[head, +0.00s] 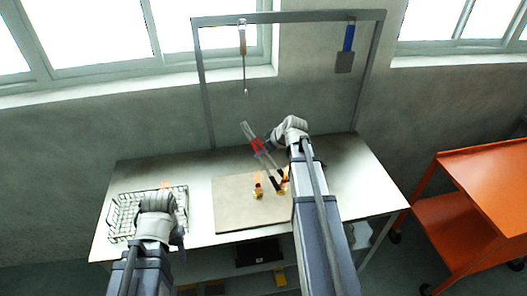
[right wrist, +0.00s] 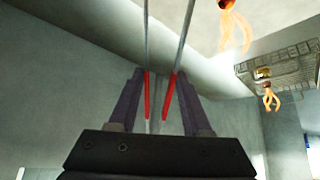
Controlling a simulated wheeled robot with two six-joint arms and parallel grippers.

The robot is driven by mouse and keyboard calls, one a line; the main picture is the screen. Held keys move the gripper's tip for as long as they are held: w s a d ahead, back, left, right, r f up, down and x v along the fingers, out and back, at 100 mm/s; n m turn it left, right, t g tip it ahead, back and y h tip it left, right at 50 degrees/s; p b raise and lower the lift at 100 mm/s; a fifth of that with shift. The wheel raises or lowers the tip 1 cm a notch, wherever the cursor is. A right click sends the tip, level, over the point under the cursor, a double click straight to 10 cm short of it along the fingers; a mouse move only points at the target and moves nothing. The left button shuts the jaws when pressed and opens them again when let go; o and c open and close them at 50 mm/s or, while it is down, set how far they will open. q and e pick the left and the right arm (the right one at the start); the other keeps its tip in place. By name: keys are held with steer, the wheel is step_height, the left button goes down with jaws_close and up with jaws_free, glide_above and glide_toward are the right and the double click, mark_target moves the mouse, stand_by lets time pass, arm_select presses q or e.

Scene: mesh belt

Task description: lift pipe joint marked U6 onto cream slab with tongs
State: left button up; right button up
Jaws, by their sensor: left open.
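Tongs with red grips (head: 257,145) are held by my right gripper (head: 261,153) and slant up and left above the cream slab (head: 230,208). In the right wrist view the gripper (right wrist: 158,84) is shut on the red grips (right wrist: 147,95); the tong tips run out of frame. Two brass pipe joints (head: 258,191) sit on the slab, one partly behind my right arm. Another joint (right wrist: 263,73) with an orange glow is at the wire mesh basket (head: 119,221). No marking is readable. My left gripper (head: 160,203) is open above the basket.
A grey frame (head: 290,16) behind the bench carries a hanging tool (head: 243,55) and a blue-handled one (head: 347,45). The bench top (head: 355,165) is clear at right. An orange cart (head: 480,170) stands on the right.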

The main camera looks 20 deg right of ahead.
steer(key=shift+r, duration=0.1)
stand_by(0.3)
step_height(320, 180, up, 10)
steer(key=p, duration=1)
steer(key=shift+a, duration=0.1)
